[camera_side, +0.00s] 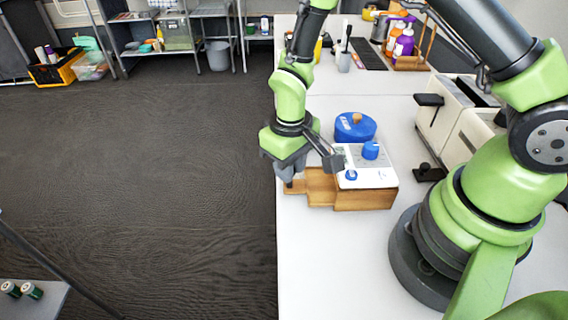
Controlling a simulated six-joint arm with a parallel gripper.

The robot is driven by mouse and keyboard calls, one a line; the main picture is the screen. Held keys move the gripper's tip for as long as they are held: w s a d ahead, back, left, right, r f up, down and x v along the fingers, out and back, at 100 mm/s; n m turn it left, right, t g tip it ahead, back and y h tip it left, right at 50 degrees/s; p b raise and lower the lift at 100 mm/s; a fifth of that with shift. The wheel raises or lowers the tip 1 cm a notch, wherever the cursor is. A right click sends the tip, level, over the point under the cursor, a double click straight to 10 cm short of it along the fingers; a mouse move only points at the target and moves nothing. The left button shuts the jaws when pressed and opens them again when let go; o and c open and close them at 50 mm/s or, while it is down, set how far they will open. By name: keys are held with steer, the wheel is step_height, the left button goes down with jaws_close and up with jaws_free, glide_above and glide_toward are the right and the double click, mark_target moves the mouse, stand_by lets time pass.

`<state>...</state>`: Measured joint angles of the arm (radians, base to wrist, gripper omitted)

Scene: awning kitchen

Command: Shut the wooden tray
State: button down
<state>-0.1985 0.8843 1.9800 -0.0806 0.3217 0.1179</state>
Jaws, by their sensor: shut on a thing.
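The wooden tray (321,188) is a shallow brown drawer that sticks out to the left from a wooden box with a white top (372,179). The box stands on the white counter and has blue knobs on it. My gripper (291,184) points down at the left end of the tray, near the counter's left edge. It is shut on the tray's left end, though the fingertips are small and partly dark, so the exact contact is hard to see.
A blue round lidded pot (355,127) stands behind the box. A white toaster (450,115) stands to the right, near my arm's base. A cup (343,61) and bottles (403,44) stand at the back. The counter in front of the box is clear.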

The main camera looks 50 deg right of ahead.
steer(key=c, duration=1)
jaws_free()
steer(key=shift+r, duration=0.1)
step_height(320, 180, up, 10)
steer(key=shift+f, duration=0.1)
